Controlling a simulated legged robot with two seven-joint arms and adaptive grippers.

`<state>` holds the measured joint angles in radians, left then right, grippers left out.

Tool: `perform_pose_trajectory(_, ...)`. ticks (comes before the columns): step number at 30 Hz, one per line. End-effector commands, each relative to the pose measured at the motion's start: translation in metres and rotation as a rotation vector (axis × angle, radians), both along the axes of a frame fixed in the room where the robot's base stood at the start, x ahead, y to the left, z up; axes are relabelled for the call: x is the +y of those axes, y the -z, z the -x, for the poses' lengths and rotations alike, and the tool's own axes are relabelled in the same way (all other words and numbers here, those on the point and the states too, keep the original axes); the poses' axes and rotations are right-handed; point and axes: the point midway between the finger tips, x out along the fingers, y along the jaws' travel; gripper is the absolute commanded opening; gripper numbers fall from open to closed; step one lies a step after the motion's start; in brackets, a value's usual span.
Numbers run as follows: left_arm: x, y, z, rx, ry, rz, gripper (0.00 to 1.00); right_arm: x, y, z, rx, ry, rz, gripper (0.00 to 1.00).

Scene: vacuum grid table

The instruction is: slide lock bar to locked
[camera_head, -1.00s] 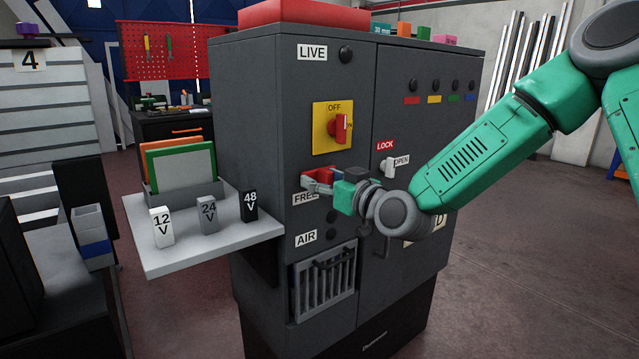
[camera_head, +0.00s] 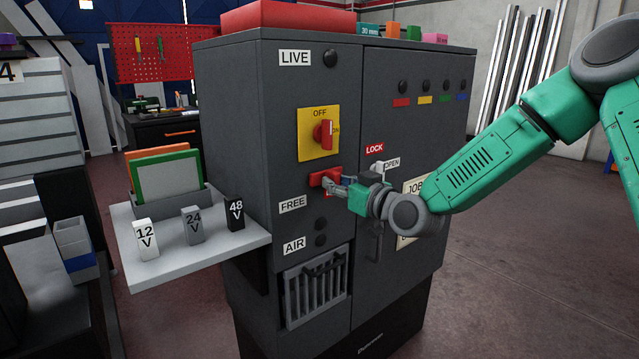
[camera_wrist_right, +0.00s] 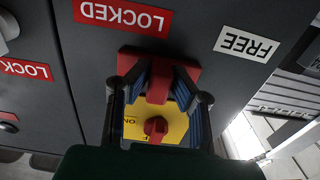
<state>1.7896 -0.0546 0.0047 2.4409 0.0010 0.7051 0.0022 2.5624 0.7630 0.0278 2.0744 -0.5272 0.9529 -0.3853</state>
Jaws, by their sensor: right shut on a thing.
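The red lock bar (camera_head: 323,178) is on the front of the dark grey cabinet (camera_head: 232,120), below the yellow switch plate (camera_head: 309,143). My right gripper (camera_head: 335,183) is shut on the bar's raised grip. In the right wrist view the gripper's fingers (camera_wrist_right: 158,95) stand on both sides of the red grip (camera_wrist_right: 159,82). The LOCKED label (camera_wrist_right: 123,17) and the FREE label (camera_wrist_right: 246,45) appear upside down there. The bar lies between them, nearer LOCKED and partly beside it. In the head view the gripper hides the LOCKED label. My left gripper is not in view.
A red switch knob (camera_head: 324,133) projects just above the gripper. A shelf (camera_head: 205,252) with 12 V, 24 V and 48 V blocks juts out left. A barred vent (camera_head: 315,288) is below.

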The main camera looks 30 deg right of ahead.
Motion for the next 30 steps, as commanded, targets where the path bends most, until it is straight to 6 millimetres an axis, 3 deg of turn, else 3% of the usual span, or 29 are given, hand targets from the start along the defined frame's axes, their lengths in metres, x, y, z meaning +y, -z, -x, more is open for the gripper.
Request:
perform_pose_trajectory(1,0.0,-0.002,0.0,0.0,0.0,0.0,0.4,-0.003,-0.01,-0.003,-0.022,0.001,0.0,0.0)
perform_pose_trajectory(9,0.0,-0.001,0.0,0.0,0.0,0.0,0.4,-0.001,-0.011,-0.003,-0.024,0.003,0.004,0.0)
perform_pose_trajectory(10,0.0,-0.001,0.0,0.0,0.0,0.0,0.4,-0.001,-0.011,-0.003,-0.024,0.003,0.004,0.25)
perform_pose_trajectory(11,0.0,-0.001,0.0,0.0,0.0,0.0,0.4,-0.001,-0.011,-0.003,-0.023,0.002,0.004,0.35)
perform_pose_trajectory(12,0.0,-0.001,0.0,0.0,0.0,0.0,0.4,-0.001,-0.01,-0.003,-0.022,0.002,0.003,0.38)
perform_pose_trajectory(23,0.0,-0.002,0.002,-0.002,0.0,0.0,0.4,-0.005,-0.003,0.002,-0.01,0.003,-0.001,0.38)
perform_pose_trajectory(30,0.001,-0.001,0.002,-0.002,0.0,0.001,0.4,-0.006,-0.004,0.043,-0.01,0.001,-0.001,0.38)
